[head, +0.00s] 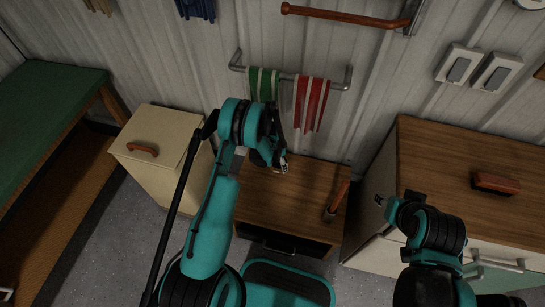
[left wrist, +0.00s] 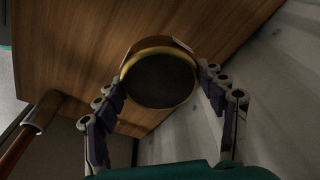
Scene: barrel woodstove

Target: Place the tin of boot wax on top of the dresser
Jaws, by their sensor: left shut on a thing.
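The tin of boot wax (left wrist: 160,82) is round, with a gold rim and a dark face, in the left wrist view. My left gripper (head: 281,166) is shut on it, one finger at each side. In the head view the tin is not clearly visible at the gripper, which is over the low wooden-topped cabinet (head: 285,205). The wide wooden-topped unit with drawers at the right looks like the dresser (head: 440,165). My right gripper (head: 381,201) is by the dresser's left front edge; its finger opening is unclear.
A wooden-handled tool (head: 338,200) is at the low cabinet's right side. A reddish-brown block-like object (head: 495,183) lies on the dresser; bare top surrounds it. A cream box (head: 160,150) stands left. A rail with green (head: 263,85) and red striped cloths (head: 311,102) hangs behind.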

